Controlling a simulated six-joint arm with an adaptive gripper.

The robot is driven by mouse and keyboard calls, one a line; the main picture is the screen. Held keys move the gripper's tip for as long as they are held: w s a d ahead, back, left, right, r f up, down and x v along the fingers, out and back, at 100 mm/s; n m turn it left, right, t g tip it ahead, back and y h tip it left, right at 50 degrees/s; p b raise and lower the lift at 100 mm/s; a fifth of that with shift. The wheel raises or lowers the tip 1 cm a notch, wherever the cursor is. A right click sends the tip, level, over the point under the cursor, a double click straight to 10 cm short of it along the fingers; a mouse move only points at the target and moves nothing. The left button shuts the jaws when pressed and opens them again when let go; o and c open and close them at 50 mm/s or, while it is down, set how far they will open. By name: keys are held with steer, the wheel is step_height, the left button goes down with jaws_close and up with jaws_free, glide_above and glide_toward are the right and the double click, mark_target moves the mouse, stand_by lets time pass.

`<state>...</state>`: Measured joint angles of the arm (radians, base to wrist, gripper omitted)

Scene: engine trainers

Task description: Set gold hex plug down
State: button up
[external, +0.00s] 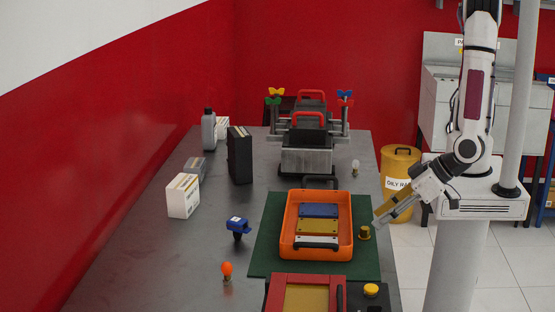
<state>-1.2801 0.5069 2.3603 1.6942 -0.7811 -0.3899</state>
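The gold hex plug (365,233) is a small gold piece with a wider base. It appears to stand upright on the green mat (263,252), just right of the orange tray (287,240). My gripper (379,219) reaches down from the right at a slant, with its fingertips just above and to the right of the plug. The two fingers look apart, with a yellowish strip showing between them. The plug looks clear of the fingers, but the exact gap in depth cannot be told.
The orange tray holds blue, gold and white bars. A red-framed box (277,287) and a yellow knob (371,290) are in front. An engine block (306,161) and a small bulb (355,167) stand behind. A blue-topped part (238,226) and orange bulb (227,269) are left.

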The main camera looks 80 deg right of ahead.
mark_target(368, 230)
steer(key=shift+w, duration=0.1)
steer(key=shift+s+d+x, duration=0.1)
steer(key=shift+d+x, duration=0.05)
steer(key=shift+x, duration=0.7)
steer(key=shift+s+d+x, duration=0.1)
steer(key=shift+d+x, duration=0.1)
steer(key=shift+x, duration=1.55)
jaws_close()
